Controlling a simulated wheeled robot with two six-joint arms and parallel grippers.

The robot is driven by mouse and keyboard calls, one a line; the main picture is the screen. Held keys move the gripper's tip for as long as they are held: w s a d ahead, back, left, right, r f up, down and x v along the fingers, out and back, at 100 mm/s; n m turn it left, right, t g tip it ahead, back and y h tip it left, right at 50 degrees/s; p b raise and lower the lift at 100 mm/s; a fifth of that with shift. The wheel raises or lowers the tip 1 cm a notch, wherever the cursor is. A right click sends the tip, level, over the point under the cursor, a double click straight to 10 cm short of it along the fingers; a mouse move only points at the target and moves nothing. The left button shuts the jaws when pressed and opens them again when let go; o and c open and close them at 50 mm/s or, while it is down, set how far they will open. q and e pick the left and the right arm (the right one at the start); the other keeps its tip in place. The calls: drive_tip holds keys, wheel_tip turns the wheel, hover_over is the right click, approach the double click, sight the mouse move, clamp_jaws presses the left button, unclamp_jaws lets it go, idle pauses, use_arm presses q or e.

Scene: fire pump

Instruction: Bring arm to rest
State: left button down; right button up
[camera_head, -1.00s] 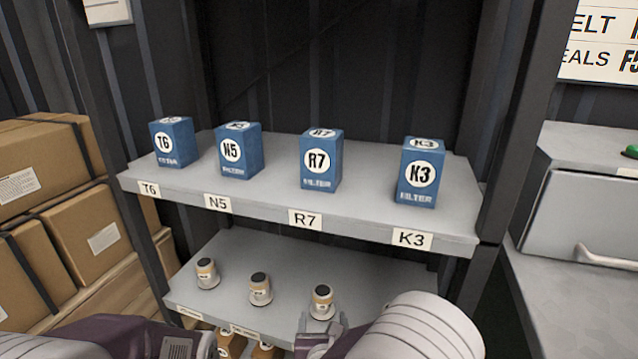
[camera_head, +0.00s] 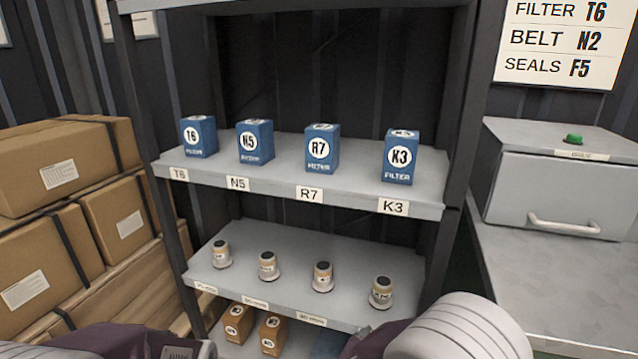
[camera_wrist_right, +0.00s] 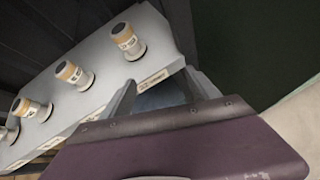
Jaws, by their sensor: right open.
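My right arm (camera_head: 455,335) shows at the bottom right of the head view, in front of the shelf unit. In the right wrist view my right gripper (camera_wrist_right: 165,92) is open, its two fingers spread with nothing between them. It is beside the front edge of the middle shelf (camera_wrist_right: 95,70), where several small tan and white canisters stand. My left arm (camera_head: 135,343) shows at the bottom left of the head view; its gripper fingers are out of sight.
Blue filter boxes (camera_head: 322,148) stand on the upper shelf (camera_head: 300,178). Brown boxes (camera_head: 60,165) are stacked at left. A grey cabinet (camera_head: 560,195) with a handle and green button (camera_head: 573,139) stands at right. A sign (camera_head: 560,42) hangs above it.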

drive_tip(key=s+d+f+m+g+y, duration=0.1)
drive_tip(key=s+d+f+m+g, duration=0.15)
drive_tip(key=s+m, duration=0.35)
drive_tip(key=s+d+f+m+g+y, duration=0.15)
drive_tip(key=s+m+g, duration=0.25)
drive_tip(key=m, duration=0.4)
drive_tip(key=s+d+f+m+g, duration=0.2)
drive_tip(key=s+d+m+g, duration=0.1)
drive_tip(key=s+m, duration=0.25)
drive_tip(key=a+r+m+y+p, duration=0.1)
drive_tip(key=r+m+p, duration=0.3)
drive_tip(key=r+p, duration=1.2)
drive_tip(key=w+a+r+m+y+p, duration=0.1)
drive_tip(key=r+m+p, duration=0.3)
drive_tip(key=r+p, duration=1.3)
drive_tip(key=shift+w+a+r+m+t+y+p, duration=0.35)
drive_tip(key=shift+a+r+y, duration=0.3)
drive_tip(key=shift+r, duration=0.2)
